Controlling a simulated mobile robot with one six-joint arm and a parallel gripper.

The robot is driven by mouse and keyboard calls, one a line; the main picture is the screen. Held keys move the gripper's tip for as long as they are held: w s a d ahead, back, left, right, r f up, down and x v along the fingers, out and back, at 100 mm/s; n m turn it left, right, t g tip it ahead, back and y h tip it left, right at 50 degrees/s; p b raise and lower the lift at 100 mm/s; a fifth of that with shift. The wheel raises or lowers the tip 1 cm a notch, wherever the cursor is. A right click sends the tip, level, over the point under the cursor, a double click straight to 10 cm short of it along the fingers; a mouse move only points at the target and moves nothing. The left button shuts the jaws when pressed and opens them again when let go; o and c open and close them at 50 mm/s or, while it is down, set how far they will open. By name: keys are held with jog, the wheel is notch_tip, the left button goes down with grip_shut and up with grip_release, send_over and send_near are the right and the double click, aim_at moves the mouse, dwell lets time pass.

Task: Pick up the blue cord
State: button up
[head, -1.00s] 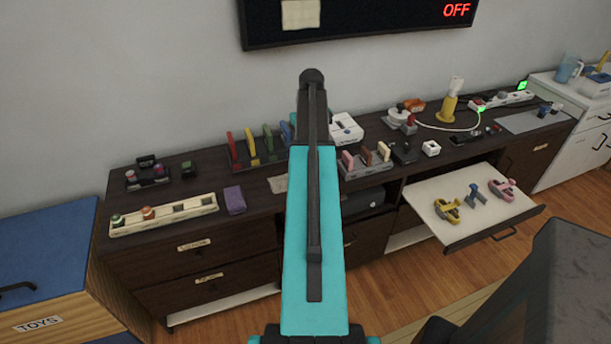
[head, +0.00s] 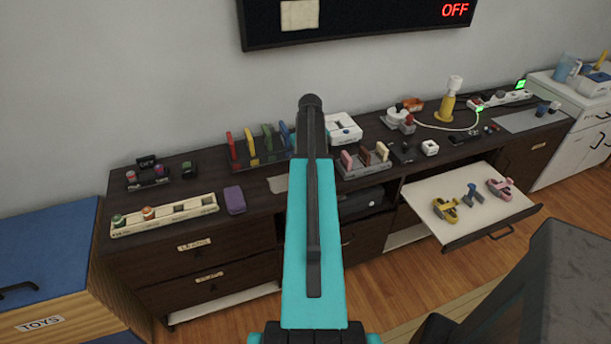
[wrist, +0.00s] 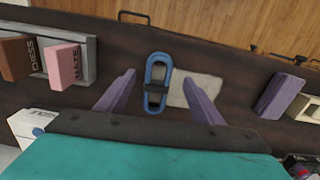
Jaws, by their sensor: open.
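The blue cord (wrist: 157,84) is a bundled loop with a black band around its middle. In the wrist view it lies on the dark cabinet top, beside a pale flat mat (wrist: 203,92). My gripper (wrist: 160,75) is open, with its two purple fingers spread on either side of the cord in the picture. I cannot tell how high the fingers are above it. Nothing is held between them. In the head view my arm covers the cord and the gripper.
A rack (wrist: 87,62) with brown and pink game boxes stands left in the wrist view. A purple box (wrist: 280,95) lies to the right. In the head view, a rack of coloured upright items (head: 252,147) stands behind, and an open drawer (head: 500,222) is at right.

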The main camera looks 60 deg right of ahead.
jog(key=shift+f, duration=0.1)
jog(key=shift+s+f+p, duration=0.15)
jog(key=shift+f+p, duration=0.55)
jog(key=shift+f, duration=1.8)
jog(key=shift+c, duration=0.2)
jog(key=c, duration=1.1)
